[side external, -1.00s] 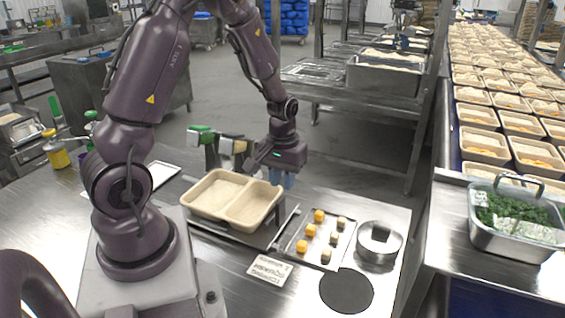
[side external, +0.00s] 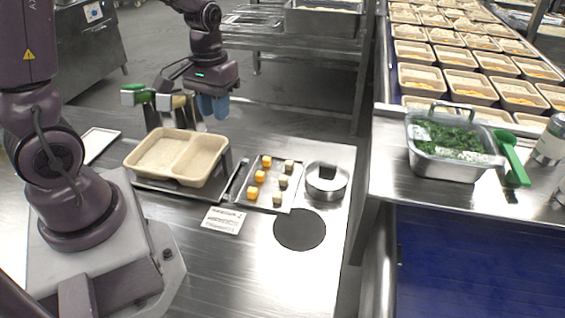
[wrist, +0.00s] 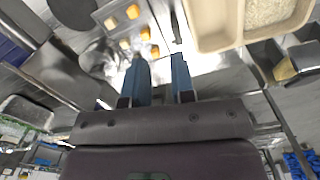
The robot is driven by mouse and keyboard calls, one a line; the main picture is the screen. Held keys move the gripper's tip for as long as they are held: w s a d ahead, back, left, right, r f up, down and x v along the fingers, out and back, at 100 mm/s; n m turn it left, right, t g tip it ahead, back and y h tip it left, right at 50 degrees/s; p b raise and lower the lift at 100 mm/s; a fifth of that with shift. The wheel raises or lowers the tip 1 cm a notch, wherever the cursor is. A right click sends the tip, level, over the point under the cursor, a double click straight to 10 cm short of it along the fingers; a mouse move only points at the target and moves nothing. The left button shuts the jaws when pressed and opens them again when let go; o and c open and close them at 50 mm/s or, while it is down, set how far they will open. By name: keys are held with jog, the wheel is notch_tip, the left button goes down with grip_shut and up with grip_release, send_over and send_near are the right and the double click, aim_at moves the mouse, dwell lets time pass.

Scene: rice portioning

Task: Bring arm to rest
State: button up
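My gripper (side external: 212,108) hangs above the table's far side, behind and right of the two-compartment beige tray (side external: 208,172), apart from it. Its two blue fingers also show in the wrist view (wrist: 158,75), spread apart with a gap between them and nothing held. In the wrist view one tray compartment holds pale, grainy rice (wrist: 265,12). The tray rests on a dark flat platform (side external: 180,193).
A metal tray (side external: 290,202) holds orange and pale cubes. Beside it are a round metal bowl (side external: 327,186), a black disc (side external: 300,230) and a label card (side external: 223,220). Green-handled utensils (side external: 134,96) stand left of my gripper. A greens pan (side external: 450,165) stands right.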

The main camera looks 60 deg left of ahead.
jog(key=s+d+r+m+t, duration=0.3)
jog(key=d+r, duration=0.2)
jog(key=r, duration=0.2)
jog(key=s+d+r+m+t, duration=0.2)
jog(key=s+d+r+m, duration=0.1)
jog(key=d+r, duration=0.3)
jog(key=shift+s+d+r+m+t, duration=0.15)
jog(key=shift+s+r+m+t, duration=0.2)
jog(key=shift+s+r, duration=0.3)
